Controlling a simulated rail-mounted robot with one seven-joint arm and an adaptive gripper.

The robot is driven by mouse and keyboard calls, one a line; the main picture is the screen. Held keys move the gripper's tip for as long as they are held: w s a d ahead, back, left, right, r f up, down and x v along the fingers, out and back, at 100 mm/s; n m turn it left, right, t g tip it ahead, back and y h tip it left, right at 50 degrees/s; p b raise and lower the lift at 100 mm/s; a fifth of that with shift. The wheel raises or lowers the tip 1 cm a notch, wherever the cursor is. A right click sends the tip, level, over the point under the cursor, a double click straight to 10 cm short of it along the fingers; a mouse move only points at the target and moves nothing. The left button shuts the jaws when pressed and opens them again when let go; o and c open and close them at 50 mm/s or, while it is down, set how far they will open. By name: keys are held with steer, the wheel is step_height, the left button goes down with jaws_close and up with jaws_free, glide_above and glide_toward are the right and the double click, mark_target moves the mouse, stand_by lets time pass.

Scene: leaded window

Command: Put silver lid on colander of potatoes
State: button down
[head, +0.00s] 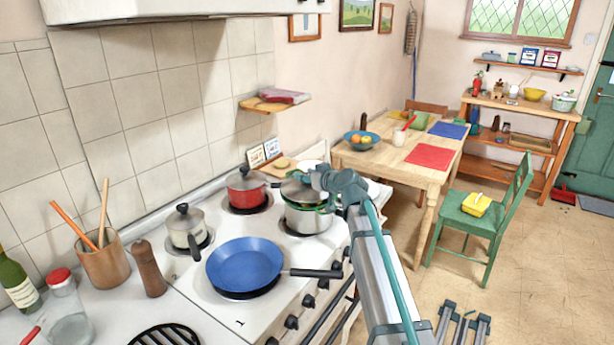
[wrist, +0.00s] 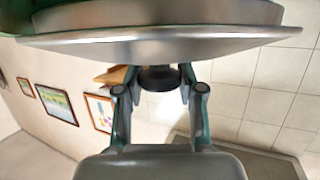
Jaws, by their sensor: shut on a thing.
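Below the lid is a silver vessel with a green edge (head: 306,219), which seems to be the colander. Potatoes are hidden from sight. I cannot tell whether the lid touches the rim.
A blue frying pan (head: 245,266) with a dark handle is in front on the stove. A red pot (head: 246,188) and a cream pot (head: 185,227) stand to the left. A wall shelf (head: 262,105) is above. The wooden table (head: 392,156) is beyond.

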steer(key=shift+w+d+f+b, duration=0.5)
steer(key=shift+w+f+b, duration=0.1)
steer(key=shift+w+b, duration=0.35)
stand_by(0.7)
steer(key=c, duration=0.7)
jaws_free()
steer(key=shift+w+f, duration=0.1)
steer(key=shift+f, duration=0.05)
steer(key=shift+o, duration=0.3)
steer(key=o, duration=0.5)
steer(key=shift+a, duration=0.1)
steer(key=shift+o, duration=0.2)
steer(key=shift+r, duration=0.2)
steer(key=shift+r+p, duration=0.8)
steer(key=shift+r, duration=2.75)
